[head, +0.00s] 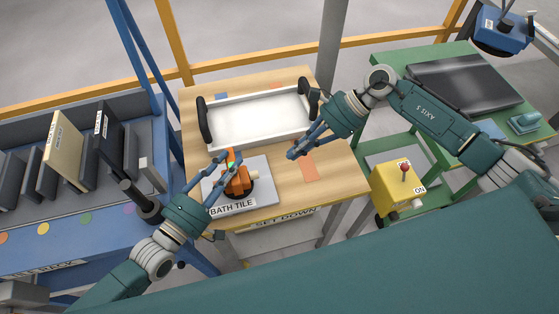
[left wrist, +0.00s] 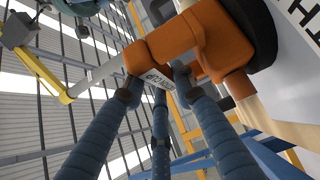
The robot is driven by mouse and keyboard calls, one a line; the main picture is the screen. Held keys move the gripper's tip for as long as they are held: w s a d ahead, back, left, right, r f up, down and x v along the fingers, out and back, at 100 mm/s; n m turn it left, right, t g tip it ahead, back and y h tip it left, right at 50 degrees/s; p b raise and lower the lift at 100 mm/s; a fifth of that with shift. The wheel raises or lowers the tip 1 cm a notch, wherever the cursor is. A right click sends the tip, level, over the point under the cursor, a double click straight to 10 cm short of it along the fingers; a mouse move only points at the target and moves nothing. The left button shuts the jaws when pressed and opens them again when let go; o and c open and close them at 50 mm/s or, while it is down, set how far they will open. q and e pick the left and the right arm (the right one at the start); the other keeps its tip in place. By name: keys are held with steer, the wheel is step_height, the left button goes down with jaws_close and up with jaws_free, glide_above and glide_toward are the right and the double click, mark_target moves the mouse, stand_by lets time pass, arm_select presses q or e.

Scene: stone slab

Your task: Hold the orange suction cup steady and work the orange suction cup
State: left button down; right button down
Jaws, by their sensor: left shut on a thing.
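The orange suction cup (head: 236,185) sits on the grey slab marked BATH TILE (head: 262,171), at the near left of the wooden table. My left gripper (head: 222,172) is shut on the orange suction cup. In the left wrist view the cup's orange body (left wrist: 172,42) is between my blue fingers, with a label partly covered by them. Its black round pad lies at the upper right there, against the pale slab. My right gripper (head: 297,150) is above the table to the right of the slab, apart from the cup, with nothing visible in it; its opening is unclear.
A white tray (head: 262,142) with black handles fills the back of the table (head: 340,187). An orange patch (head: 309,172) lies right of the slab. A blue rack of dark panels stands left. A yellow box (head: 398,187) with a red-knobbed lever and a green bench stand right.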

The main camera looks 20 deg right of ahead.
arm_select(q)
steer(key=shift+f, duration=0.1)
arm_select(e)
steer(key=shift+v, duration=1.55)
arm_select(q)
steer(key=c, duration=1.3)
jaws_free()
steer(key=v, duration=1.2)
steer(key=shift+s, duration=0.1)
arm_select(e)
steer(key=shift+f, duration=0.1)
